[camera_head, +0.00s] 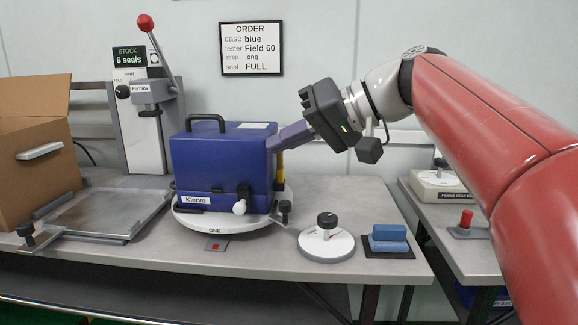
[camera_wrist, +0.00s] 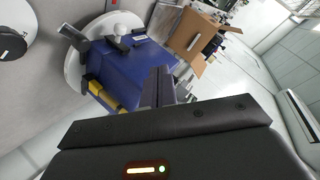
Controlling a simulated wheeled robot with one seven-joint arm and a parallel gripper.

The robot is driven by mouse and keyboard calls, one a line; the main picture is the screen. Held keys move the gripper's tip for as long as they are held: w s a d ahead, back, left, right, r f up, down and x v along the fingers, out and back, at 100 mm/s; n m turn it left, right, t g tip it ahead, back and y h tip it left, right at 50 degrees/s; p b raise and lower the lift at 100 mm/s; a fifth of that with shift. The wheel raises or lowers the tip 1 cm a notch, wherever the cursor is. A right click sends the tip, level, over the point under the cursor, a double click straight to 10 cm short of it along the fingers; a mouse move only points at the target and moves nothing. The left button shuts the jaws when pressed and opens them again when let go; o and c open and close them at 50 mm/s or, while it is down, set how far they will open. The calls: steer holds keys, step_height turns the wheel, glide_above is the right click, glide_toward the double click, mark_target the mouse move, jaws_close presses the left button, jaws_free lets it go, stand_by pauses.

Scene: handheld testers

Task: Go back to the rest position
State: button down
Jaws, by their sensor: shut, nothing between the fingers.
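My gripper (camera_head: 288,138) is at the right side of the blue case in the head view, its fingers pointing left toward the case's upper right edge. The fingers are together with nothing between them. In the wrist view my gripper (camera_wrist: 158,80) overlaps the blue case (camera_wrist: 136,72); I cannot tell whether it touches. A yellow part (camera_head: 281,165) shows at the case's right side, partly hidden by my gripper.
A cardboard box (camera_head: 35,170) and a metal tray (camera_head: 105,212) are at left. A seal press with a red-knobbed lever (camera_head: 146,22) stands behind. A round dial device (camera_head: 326,243) and blue blocks (camera_head: 388,240) are at front right. Another table stands at right. An order sign hangs on the wall.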

steer(key=s+d+f+m+h, duration=0.2)
steer(key=s+d+f+h, duration=0.2)
steer(key=f, duration=0.5)
steer(key=s+d+f+m+t+h+p, duration=0.1)
steer(key=s+d+f+h, duration=0.3)
steer(key=f, duration=0.6)
steer(key=s+d+f+m+t+h, duration=0.1)
steer(key=s+d+f+h, duration=0.3)
steer(key=s+d+f, duration=0.4)
step_height(320, 180, down, 2)
steer(key=shift+s+f+m, duration=0.1)
steer(key=shift+s+m, duration=0.35)
steer(key=shift+m, duration=0.45)
